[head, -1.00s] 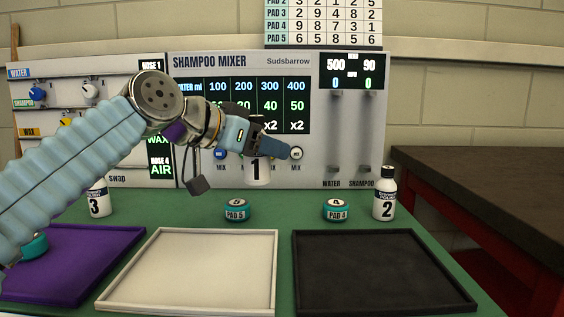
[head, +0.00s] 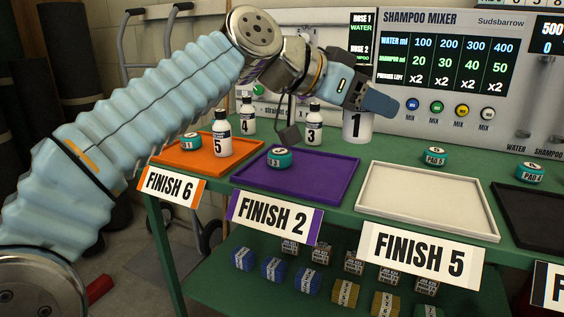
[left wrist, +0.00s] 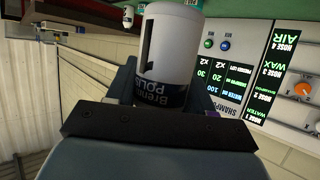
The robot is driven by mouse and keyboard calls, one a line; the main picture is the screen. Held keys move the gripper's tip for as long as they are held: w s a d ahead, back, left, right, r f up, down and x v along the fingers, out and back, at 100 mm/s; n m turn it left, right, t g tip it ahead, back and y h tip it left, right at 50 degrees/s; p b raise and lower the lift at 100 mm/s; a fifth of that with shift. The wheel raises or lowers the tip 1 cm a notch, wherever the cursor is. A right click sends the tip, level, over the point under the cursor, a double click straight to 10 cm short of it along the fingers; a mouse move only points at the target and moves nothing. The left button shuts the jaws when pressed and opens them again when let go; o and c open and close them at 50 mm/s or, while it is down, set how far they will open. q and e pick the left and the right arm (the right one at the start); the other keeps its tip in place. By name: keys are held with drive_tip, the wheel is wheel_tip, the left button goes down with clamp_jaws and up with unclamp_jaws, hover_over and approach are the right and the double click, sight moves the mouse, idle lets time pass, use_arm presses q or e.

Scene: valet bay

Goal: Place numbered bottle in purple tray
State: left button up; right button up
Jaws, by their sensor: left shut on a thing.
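My left gripper (head: 366,97) is shut on the white bottle numbered 1 (head: 357,127) and holds it upright above the green table, in front of the mixer panel's left edge. In the left wrist view the bottle (left wrist: 174,45) stands between the fingers; part of its dark label shows. The purple tray (head: 322,188), with a FINISH 2 sign on its front, lies lower and to the left of the bottle. A teal pad tin (head: 279,157) sits in its left part; the rest is bare. My right gripper is not in view.
Left of the purple tray, an orange tray (head: 190,160) holds bottle 5 (head: 222,135) and a teal tin. Bottles 4 (head: 248,117) and 3 (head: 314,124) stand behind. An empty white tray (head: 425,203) and a black tray (head: 540,220) lie to the right.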

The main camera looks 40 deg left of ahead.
use_arm(q)
drive_tip(key=w+a+f, duration=0.3)
drive_tip(key=f, duration=0.1)
drive_tip(key=w+a+f+b, duration=0.1)
drive_tip(key=w+a+f, duration=0.1)
drive_tip(key=a+f, duration=0.2)
drive_tip(key=w+a+f, duration=0.3)
drive_tip(key=f, duration=0.2)
drive_tip(key=shift+w+a+b, duration=0.15)
drive_tip(key=shift+w+b, duration=0.2)
drive_tip(key=shift+b, duration=0.05)
drive_tip(key=shift+r, duration=0.1)
drive_tip(key=shift+f, duration=0.2)
drive_tip(key=o, duration=1.1)
drive_tip(key=shift+o, duration=0.2)
